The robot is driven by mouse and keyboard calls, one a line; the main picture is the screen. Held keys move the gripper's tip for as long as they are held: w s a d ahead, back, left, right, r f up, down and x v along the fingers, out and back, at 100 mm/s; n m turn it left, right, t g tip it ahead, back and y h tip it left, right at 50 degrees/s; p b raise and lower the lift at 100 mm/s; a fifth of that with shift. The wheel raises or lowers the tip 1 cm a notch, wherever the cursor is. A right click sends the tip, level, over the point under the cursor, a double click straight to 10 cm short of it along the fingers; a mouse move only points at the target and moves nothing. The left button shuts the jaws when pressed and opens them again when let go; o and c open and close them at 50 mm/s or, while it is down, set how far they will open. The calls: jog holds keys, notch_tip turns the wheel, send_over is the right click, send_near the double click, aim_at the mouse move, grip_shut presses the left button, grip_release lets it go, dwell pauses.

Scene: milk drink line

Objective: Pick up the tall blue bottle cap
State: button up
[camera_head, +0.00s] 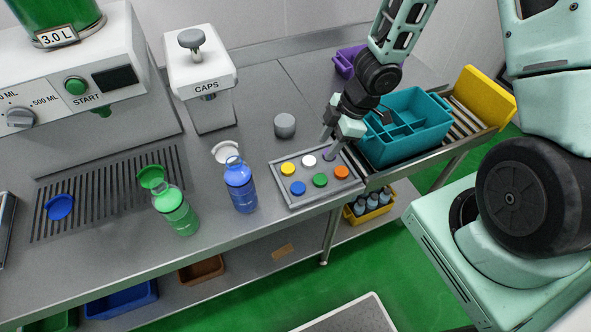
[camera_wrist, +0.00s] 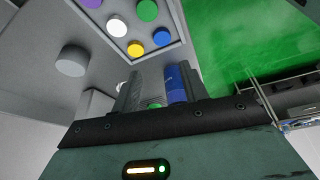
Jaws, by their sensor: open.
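A blue cap (camera_head: 298,188) sits in the front left place of the grey cap tray (camera_head: 291,206); in the wrist view this blue cap (camera_wrist: 161,37) lies beyond my fingertips. A blue bottle (camera_head: 242,194) stands upright left of the tray, with a white round piece at its top; it shows partly in the wrist view (camera_wrist: 175,82). A larger blue round piece (camera_head: 59,206) lies on the slotted drip grate. My gripper (camera_head: 330,146) is open and empty above the tray's back edge, near the purple cap (camera_head: 330,153); its fingers also show in the wrist view (camera_wrist: 160,72).
Yellow (camera_head: 288,168), white (camera_head: 309,160), green (camera_head: 320,180) and orange (camera_head: 341,172) caps share the tray. A teal divided bin (camera_head: 412,140) stands close on the right. A grey cylinder (camera_head: 285,126) stands behind the tray. A green bottle (camera_head: 178,214) stands farther left.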

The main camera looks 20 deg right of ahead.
jog(key=b, duration=0.6)
send_near(299, 187)
jog(key=shift+x, duration=1.2)
jog(key=shift+y, duration=0.3)
jog(key=shift+p+x, duration=0.6)
jog(key=shift+x, duration=2.3)
jog(key=shift+d, duration=0.1)
jog(key=shift+c, duration=0.3)
jog(key=c, duration=0.5)
